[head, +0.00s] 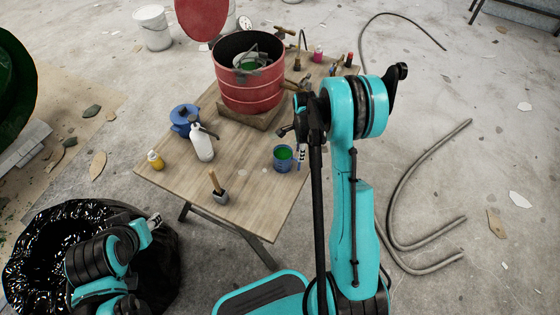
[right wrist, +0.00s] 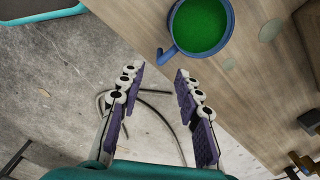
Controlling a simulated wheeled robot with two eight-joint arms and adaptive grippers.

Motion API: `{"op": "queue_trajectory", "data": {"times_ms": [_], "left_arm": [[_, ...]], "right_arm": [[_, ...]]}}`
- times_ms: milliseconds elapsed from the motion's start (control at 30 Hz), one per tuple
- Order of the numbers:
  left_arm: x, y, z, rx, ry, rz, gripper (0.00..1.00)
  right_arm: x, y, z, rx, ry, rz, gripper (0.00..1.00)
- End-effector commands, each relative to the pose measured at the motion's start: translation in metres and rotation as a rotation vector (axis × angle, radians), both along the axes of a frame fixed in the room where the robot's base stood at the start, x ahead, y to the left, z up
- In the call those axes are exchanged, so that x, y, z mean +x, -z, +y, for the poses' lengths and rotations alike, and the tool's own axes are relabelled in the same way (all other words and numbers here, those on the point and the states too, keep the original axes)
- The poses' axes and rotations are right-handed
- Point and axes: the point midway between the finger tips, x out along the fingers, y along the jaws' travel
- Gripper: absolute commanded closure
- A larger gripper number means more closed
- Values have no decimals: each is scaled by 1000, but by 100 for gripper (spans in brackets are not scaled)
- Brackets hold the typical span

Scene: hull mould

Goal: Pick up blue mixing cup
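The blue mixing cup (head: 282,163) stands upright near the right edge of the wooden table, with green liquid inside. In the right wrist view the cup (right wrist: 201,25) is at the top, its handle pointing down-left toward my fingers. My right gripper (head: 299,155) is just right of the cup in the head view.
The wooden table (head: 249,190) also holds a red drum (head: 246,90), a blue pot (head: 184,121), a white spray bottle (head: 202,145), a yellow bottle (head: 155,160) and a brush in a dark holder (head: 219,194). The table between brush and cup is clear.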

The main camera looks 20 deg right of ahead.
Motion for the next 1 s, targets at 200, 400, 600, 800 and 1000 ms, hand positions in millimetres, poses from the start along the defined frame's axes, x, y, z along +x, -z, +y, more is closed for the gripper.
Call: {"op": "queue_trajectory", "data": {"times_ms": [200,400,600,800,1000], "left_arm": [[0,17,0,0,0,0,60],[0,30,0,0,0,0,60],[0,39,0,0,0,0,60],[0,58,0,0,0,0,60],[0,59,0,0,0,0,60]], "right_arm": [[0,34,0,0,1,0,66],[0,65,0,0,-1,-1,66],[0,81,0,0,-1,-1,66],[0,113,-1,0,-1,-1,66],[0,118,-1,0,-2,-1,66]]}}
